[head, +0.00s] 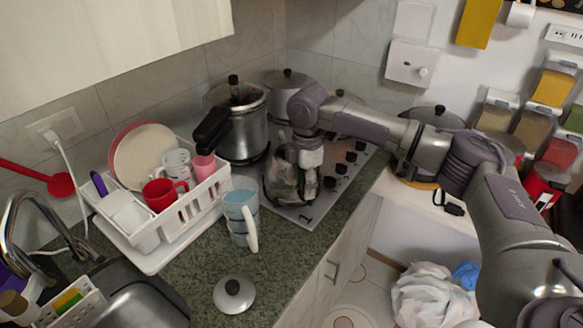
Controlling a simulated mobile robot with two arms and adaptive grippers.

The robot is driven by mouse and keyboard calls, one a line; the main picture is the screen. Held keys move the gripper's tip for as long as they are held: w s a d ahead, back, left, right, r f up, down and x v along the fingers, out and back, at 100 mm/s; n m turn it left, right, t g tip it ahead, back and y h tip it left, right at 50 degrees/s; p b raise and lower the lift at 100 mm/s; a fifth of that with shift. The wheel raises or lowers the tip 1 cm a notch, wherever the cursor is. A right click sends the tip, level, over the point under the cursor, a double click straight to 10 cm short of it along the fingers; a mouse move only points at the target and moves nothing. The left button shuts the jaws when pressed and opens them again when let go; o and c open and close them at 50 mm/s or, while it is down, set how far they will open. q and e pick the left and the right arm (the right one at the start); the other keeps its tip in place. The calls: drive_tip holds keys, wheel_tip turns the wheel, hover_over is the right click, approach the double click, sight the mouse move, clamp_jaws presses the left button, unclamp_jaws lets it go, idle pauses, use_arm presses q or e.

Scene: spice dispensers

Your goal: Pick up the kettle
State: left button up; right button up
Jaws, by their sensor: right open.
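My right gripper (290,196) points down over the front of the stove, to the right of and behind this vessel. Its fingers are open and apart from the vessel. I cannot make out anything held between them. My left gripper is not in view.
A white dish rack (185,222) with cups and plates stands left. A pressure cooker (240,125) and another pot (288,82) stand behind on the stove (318,196). A loose lid (234,294) lies on the front counter. Sink (135,303) is lower left.

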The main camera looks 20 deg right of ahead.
wheel_tip(320, 180, down, 3)
drive_tip(key=shift+w+d+f+p, duration=0.15)
drive_tip(key=shift+f+p, duration=0.05)
drive_tip(key=shift+p, duration=0.1)
drive_tip(key=shift+c, duration=1.4)
drive_tip(key=c, duration=0.5)
clamp_jaws()
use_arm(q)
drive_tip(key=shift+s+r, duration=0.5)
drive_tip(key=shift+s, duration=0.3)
use_arm(e)
drive_tip(key=shift+r, duration=0.15)
